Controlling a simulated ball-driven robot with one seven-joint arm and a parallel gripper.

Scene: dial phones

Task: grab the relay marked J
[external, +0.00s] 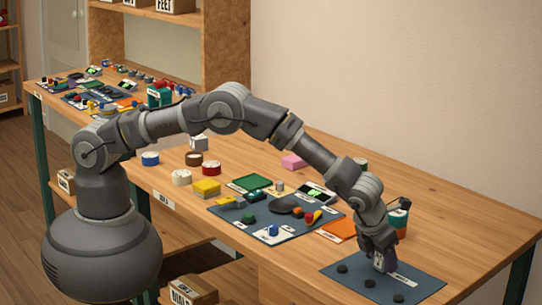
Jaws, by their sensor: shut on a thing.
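My gripper (376,248) points down over the dark blue mat (425,289) at the front right of the table. It is shut on a small grey block (380,262) with a pale label. The letter on the label is too small to read, so I cannot tell if it is the relay marked J. The block is at or just above the mat; I cannot tell if it touches. The fingers hide part of it.
Several dark round pieces lie on the mat, one of them a black disc (342,269). A second mat (283,236) with coloured parts lies to the left. An orange sheet (338,229) and a green-and-orange can (398,222) are close by. The table's right end is clear.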

